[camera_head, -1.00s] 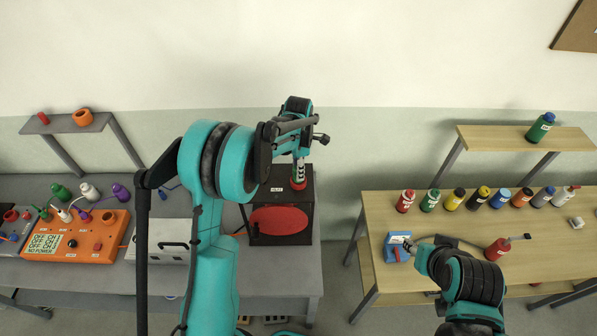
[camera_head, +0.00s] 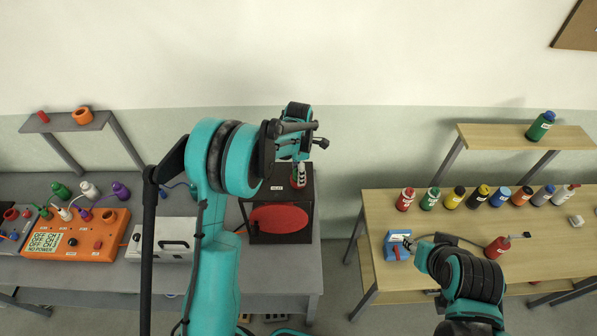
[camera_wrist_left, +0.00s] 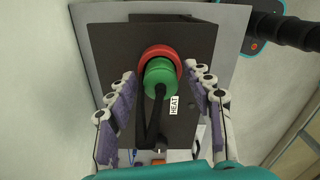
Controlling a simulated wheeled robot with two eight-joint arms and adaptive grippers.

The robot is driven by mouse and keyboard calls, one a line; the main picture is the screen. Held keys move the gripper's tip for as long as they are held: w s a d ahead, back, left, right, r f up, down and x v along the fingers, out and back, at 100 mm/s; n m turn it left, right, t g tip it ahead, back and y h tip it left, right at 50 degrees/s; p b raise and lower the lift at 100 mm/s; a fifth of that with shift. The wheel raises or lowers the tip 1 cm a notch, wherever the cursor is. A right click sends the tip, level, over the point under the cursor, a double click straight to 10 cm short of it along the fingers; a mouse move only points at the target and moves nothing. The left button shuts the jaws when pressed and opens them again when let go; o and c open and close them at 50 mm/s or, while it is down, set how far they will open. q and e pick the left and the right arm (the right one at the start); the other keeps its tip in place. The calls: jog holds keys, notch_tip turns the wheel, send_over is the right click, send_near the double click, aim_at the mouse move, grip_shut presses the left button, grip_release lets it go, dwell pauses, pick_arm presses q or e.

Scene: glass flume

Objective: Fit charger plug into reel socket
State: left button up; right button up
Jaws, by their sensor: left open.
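The reel appears to be a dark box with a red disc (camera_head: 278,219) on its front; its top (camera_wrist_left: 108,45) carries a label reading HEAT. On the top, a red ring-shaped socket (camera_wrist_left: 146,52) surrounds a green plug (camera_wrist_left: 160,75) with a dark cable running down from it. The plug appears to sit in the ring; how deep I cannot tell. My left gripper (camera_wrist_left: 160,82) is open, its fingers on either side of the plug and apart from it. In the head view it points down over the box. My right gripper (camera_head: 411,246) is beside a blue block (camera_head: 397,246); its fingers are unclear.
An orange control panel (camera_head: 90,236) and a grey case (camera_head: 163,240) stand left of the box. A floor gap separates the tables.

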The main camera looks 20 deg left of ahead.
pick_arm(q)
jog(key=shift+r, duration=0.4)
notch_tip(320, 180, up, 11)
jog(key=s+r+m+t, duration=0.2)
jog(key=s+r+m, duration=0.4)
jog(key=s+m, duration=0.1)
jog(key=s+f+m+t, duration=0.1)
jog(key=s+m+t, duration=0.4)
jog(key=s+m, duration=1.1)
jog(key=s, duration=0.2)
jog(key=shift+s+a+f+m+b, duration=0.15)
jog(key=shift+s+f+m+b, duration=0.1)
jog(key=shift+s+m+b, duration=0.15)
